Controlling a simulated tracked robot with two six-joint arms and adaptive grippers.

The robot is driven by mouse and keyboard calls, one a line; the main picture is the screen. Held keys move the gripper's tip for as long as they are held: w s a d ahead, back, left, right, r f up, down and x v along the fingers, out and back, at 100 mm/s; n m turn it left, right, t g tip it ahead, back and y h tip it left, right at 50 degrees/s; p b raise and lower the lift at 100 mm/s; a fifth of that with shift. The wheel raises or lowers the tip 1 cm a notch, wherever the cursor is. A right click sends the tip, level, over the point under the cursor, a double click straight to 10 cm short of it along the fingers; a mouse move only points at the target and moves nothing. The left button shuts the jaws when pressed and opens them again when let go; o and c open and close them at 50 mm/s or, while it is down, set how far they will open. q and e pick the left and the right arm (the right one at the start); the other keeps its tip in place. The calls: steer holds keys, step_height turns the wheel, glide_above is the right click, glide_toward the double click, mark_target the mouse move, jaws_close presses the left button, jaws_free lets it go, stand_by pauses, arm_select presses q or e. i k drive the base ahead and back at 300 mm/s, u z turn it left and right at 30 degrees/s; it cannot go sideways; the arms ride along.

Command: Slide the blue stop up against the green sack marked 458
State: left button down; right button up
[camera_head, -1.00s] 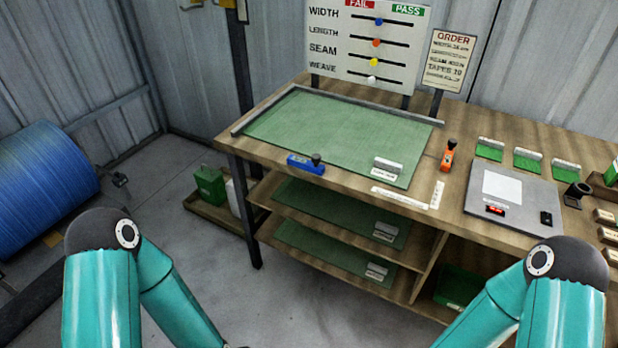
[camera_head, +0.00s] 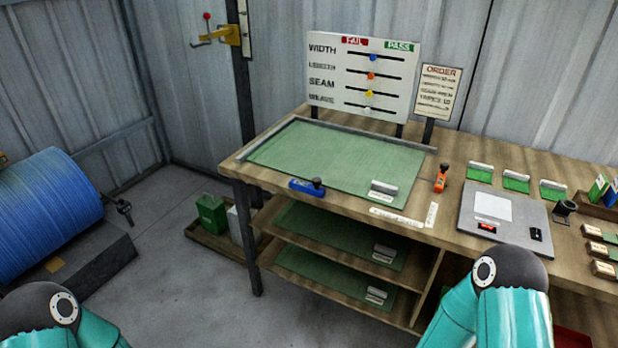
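The blue stop (camera_head: 306,187), with a dark knob, sits at the near left edge of the bench top. A green sack (camera_head: 335,157) lies flat on the bench, with a white label block (camera_head: 384,188) at its near right corner; the number is too small to read. The stop is at the sack's near edge; I cannot tell whether they touch. More green sacks lie on the upper shelf (camera_head: 340,233) and the lower shelf (camera_head: 330,277). An orange stop (camera_head: 440,178) stands right of the top sack. Both my arms show at the bottom, but neither gripper is in view.
A grey rail (camera_head: 370,136) runs behind the top sack. A scale (camera_head: 505,213) and several small blocks occupy the right of the bench. The WIDTH-to-WEAVE board (camera_head: 362,77) and order sign (camera_head: 437,92) stand behind. A blue roll (camera_head: 45,213) is at left.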

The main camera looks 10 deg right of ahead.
mark_target(313, 188)
steer(key=u, duration=0.1)
steer(key=i, duration=1)
steer(key=z, duration=0.1)
